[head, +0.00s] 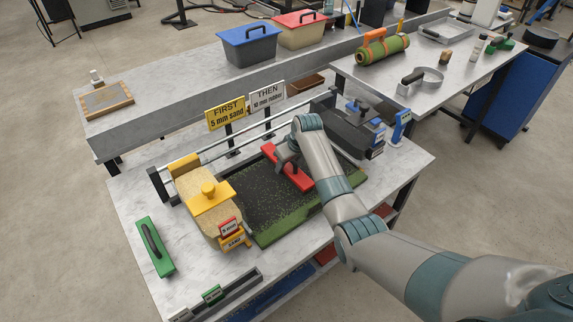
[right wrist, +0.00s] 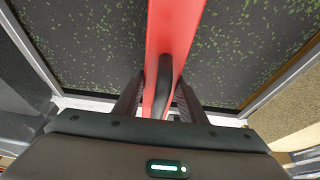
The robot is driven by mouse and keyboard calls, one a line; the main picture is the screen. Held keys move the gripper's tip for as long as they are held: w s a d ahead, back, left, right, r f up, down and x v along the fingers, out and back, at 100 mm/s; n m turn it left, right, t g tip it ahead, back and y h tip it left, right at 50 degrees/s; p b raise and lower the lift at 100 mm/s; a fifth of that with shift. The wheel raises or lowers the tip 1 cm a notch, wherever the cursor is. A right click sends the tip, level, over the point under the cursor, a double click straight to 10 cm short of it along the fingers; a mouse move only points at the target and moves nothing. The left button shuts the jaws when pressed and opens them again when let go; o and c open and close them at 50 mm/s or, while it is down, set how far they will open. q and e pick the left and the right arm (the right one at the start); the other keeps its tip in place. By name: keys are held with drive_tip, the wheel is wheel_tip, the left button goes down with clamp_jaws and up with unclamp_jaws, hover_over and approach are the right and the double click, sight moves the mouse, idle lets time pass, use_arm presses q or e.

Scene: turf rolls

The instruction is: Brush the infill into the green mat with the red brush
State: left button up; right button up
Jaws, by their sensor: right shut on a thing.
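The green mat (head: 262,219) lies on the near table, mostly covered with dark infill (head: 265,192) and with green specks showing through. The red brush (head: 299,180) lies on or just over the mat's right half; I cannot tell if it touches. My right gripper (head: 287,158) is shut on the brush's dark handle. In the right wrist view, the red brush (right wrist: 172,30) runs up between the fingers (right wrist: 158,100), with speckled dark infill (right wrist: 90,45) on both sides. My left gripper is not in view.
A yellow-handled sand box (head: 210,197) stands left of the mat, a dark hopper (head: 349,128) right of it. A green brush (head: 154,246) lies at the table's left. Signs (head: 226,111) stand behind the mat. Rails run along its back. Bare tabletop shows at left.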

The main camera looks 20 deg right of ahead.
drive_tip(key=shift+r, duration=0.1)
drive_tip(key=w+r+m+b, duration=0.1)
drive_tip(key=w+r, duration=0.3)
drive_tip(key=r, duration=0.7)
drive_tip(key=s+a+r+m+h+b, duration=0.1)
drive_tip(key=s+a+r, duration=0.15)
drive_tip(key=r, duration=0.35)
drive_tip(key=s+a+r+b, duration=0.1)
drive_tip(key=s+r, duration=0.2)
drive_tip(key=r, duration=0.4)
use_arm(q)
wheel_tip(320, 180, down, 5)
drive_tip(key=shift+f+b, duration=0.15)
drive_tip(key=shift+b, duration=1.05)
use_arm(e)
drive_tip(key=s+d+f+m, duration=0.1)
drive_tip(key=s+f+m, duration=0.1)
drive_tip(key=s, duration=1.9)
drive_tip(key=shift+d+f+h, duration=0.2)
drive_tip(key=shift+f+h, duration=0.1)
drive_tip(key=shift+f, duration=0.35)
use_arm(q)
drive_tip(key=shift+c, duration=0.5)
